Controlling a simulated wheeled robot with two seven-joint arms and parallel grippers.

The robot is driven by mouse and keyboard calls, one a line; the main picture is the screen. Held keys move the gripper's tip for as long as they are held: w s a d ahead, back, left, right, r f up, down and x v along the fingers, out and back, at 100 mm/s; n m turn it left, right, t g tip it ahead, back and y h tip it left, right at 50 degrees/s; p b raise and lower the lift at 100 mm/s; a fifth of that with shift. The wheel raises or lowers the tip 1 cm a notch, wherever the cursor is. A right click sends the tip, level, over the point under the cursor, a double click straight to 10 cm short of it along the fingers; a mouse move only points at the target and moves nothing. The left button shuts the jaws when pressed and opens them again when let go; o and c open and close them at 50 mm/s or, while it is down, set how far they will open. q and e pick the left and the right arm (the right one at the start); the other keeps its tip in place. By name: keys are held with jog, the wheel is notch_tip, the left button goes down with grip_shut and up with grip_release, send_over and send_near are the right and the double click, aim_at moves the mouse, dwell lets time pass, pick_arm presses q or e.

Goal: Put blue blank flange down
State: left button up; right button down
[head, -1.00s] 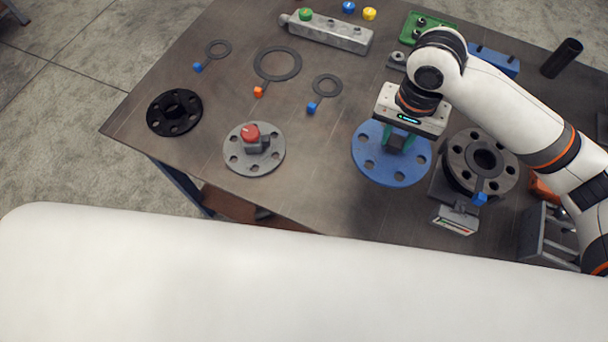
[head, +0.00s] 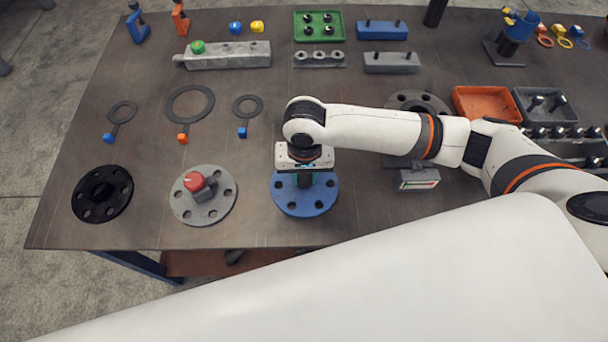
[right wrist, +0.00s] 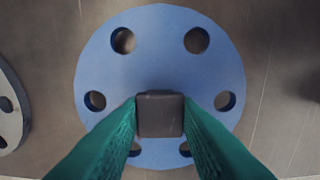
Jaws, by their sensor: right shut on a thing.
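The blue blank flange (head: 305,203) is a flat blue disc with bolt holes and a dark square handle in its middle. It is at the front of the table, right of the grey flange with the red knob. My right gripper (head: 304,180) points down over it. In the right wrist view the green fingers (right wrist: 160,125) are shut on the dark handle (right wrist: 160,113) of the blue flange (right wrist: 160,60). The flange looks level, at or close to the tabletop; I cannot tell whether it touches. My left gripper is not in view.
The grey flange with a red knob (head: 200,200) and a black flange (head: 102,194) lie to the left. Ring gaskets (head: 190,102) lie behind. The pipe flange (head: 417,101) stands partly behind my arm. An orange tray (head: 487,103) is at right. The front table edge is close.

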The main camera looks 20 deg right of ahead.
aim_at(305, 178)
jog(key=shift+f, duration=0.55)
jog(key=c, duration=1.1)
grip_release()
jog(key=shift+f, duration=0.1)
jog(key=shift+r, duration=0.4)
notch_tip(305, 178, up, 12)
jog(key=shift+f, duration=0.25)
